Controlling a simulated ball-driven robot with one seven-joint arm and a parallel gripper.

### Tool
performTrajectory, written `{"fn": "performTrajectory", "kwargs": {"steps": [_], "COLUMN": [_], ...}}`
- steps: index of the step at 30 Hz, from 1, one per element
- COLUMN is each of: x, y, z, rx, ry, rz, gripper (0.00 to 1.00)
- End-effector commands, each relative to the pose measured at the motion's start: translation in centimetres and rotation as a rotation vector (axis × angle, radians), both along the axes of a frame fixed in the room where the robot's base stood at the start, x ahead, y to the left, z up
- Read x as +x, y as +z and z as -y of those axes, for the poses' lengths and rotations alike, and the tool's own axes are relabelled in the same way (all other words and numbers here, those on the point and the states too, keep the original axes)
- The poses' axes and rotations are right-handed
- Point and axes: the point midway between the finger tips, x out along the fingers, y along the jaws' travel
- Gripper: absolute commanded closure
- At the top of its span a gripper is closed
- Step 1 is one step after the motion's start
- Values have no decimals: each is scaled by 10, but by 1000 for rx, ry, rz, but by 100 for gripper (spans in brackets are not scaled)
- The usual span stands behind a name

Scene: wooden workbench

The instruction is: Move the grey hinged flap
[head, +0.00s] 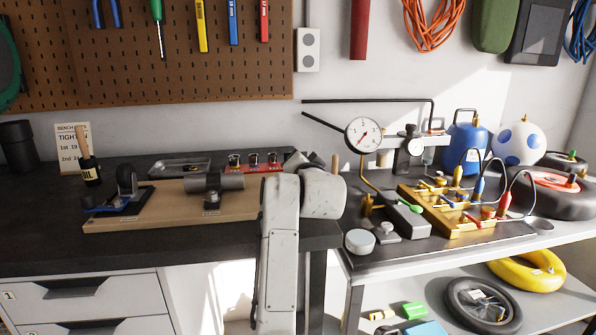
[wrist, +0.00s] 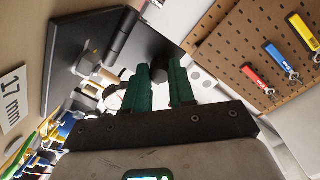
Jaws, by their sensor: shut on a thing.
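In the wrist view, a dark grey plate (wrist: 68,48) with a black hinge barrel (wrist: 121,36) looks like the grey hinged flap; a hex bolt head (wrist: 86,66) shows beside it. My gripper (wrist: 164,88) has two green fingers at the plate's near end. They are closed on a dark rounded piece (wrist: 160,72), which seems to be part of the flap. The exact contact is partly hidden by the fingers. In the head view my own arm covers the gripper, and I cannot make out the held part there.
A wooden board (head: 150,215) on the dark bench carries a grey cylinder (head: 215,183) and a small black fixture (head: 127,182). A dial gauge (head: 364,135) stands right of my arm, near a brass manifold (head: 440,205) with hoses. Bare bench top lies in front of the board.

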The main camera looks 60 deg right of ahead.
Motion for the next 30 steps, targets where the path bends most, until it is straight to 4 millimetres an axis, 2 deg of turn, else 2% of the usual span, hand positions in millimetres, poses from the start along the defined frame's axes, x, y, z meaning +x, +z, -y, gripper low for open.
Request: {"fn": "performTrajectory", "kwargs": {"steps": [14, 15, 21, 23, 30], "x": [-1, -1, -1, 0, -1], "y": [0, 0, 0, 0, -1], "z": [-1, -1, 0, -1, -1], "rx": [-12, -12, -12, -11, -11], "ry": [-1, -1, 0, -1, 0], "rz": [11, 11, 10, 10, 8], "gripper": [100, 74, 55, 50, 50]}}
